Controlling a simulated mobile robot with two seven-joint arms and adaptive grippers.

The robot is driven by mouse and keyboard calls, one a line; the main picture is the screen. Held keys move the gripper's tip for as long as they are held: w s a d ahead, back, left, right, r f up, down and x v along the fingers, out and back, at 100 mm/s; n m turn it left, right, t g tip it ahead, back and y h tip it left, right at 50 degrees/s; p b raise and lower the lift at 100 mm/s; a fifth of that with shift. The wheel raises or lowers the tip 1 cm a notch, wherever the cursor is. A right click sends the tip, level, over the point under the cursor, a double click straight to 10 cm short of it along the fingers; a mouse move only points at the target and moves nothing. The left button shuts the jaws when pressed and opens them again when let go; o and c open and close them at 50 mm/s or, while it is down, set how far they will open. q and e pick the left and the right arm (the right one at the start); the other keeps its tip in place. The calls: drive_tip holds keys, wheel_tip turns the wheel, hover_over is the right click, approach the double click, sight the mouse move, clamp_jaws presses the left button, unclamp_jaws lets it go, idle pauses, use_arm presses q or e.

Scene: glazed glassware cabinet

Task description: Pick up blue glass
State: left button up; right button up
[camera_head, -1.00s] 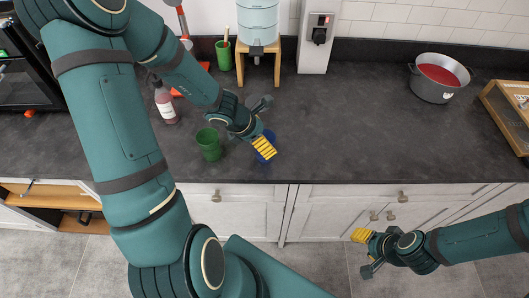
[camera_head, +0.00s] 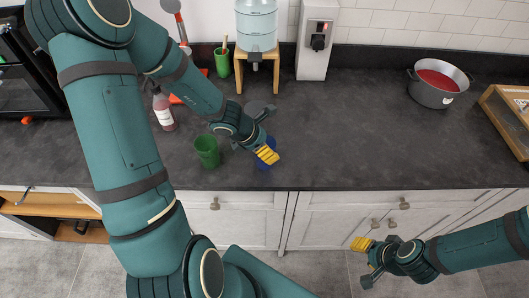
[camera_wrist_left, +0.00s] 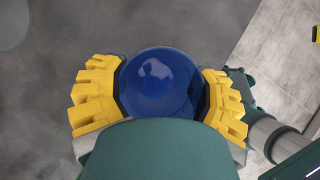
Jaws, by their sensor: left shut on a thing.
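The blue glass (camera_head: 264,162) is at the front part of the dark counter, mostly hidden behind my left gripper (camera_head: 267,154) in the head view. In the left wrist view the round blue glass (camera_wrist_left: 160,84) sits between the two yellow fingers of my left gripper (camera_wrist_left: 158,92), which are shut on it from both sides. Whether its base touches the counter is hidden. My right gripper (camera_head: 362,258) is in front of the cabinets, over the floor, away from the glass; its finger gap cannot be made out.
A green glass (camera_head: 207,152) stands just left of the blue glass. A bottle (camera_head: 163,110) is farther left. A pot with red contents (camera_head: 438,82) and a wooden box (camera_head: 508,115) are at the right. The counter's middle (camera_head: 350,125) is clear.

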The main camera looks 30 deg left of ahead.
use_arm(q)
drive_tip(key=shift+r+p, duration=0.75)
drive_tip(key=shift+r, duration=0.1)
wheel_tip(320, 180, up, 8)
drive_tip(key=p, duration=0.4)
drive_tip(key=shift+r, duration=0.15)
